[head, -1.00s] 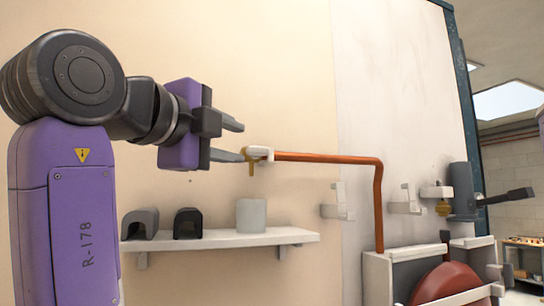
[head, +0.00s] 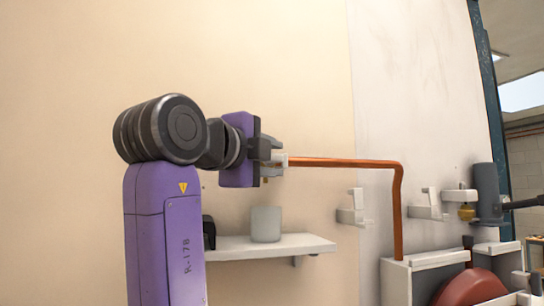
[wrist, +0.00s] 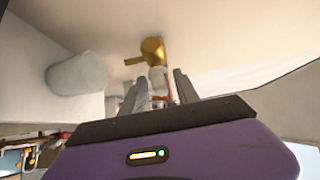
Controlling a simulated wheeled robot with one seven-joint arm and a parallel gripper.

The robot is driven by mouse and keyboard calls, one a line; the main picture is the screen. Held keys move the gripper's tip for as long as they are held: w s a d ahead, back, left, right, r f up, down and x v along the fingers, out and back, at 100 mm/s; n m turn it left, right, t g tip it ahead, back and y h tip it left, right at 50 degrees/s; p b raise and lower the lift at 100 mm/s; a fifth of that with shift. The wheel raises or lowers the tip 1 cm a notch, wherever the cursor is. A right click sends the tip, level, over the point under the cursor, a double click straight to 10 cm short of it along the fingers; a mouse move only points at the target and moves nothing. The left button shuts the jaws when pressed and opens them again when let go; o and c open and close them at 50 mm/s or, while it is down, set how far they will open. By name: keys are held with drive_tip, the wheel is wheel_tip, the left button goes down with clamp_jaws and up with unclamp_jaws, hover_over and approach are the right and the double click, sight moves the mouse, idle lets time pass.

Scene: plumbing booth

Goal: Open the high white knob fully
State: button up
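The high white knob (head: 281,160) is at the left end of the copper pipe, on a brass valve whose lower tip just shows below it in the head view. My gripper (head: 272,155) is at the knob and hides part of it. In the wrist view, the brass valve (wrist: 152,50) is ahead of my gripper (wrist: 158,92). The white knob (wrist: 158,80) lies between the two fingers, which stand apart. I cannot tell whether either finger touches it.
The copper pipe (head: 345,163) runs right, then bends down. A white shelf (head: 290,245) below carries a pale cup (head: 266,223). White wall brackets (head: 352,212) and a lower brass valve (head: 467,212) are to the right. The wall above is clear.

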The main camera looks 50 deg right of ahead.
drive_tip(key=shift+c, duration=0.3)
clamp_jaws()
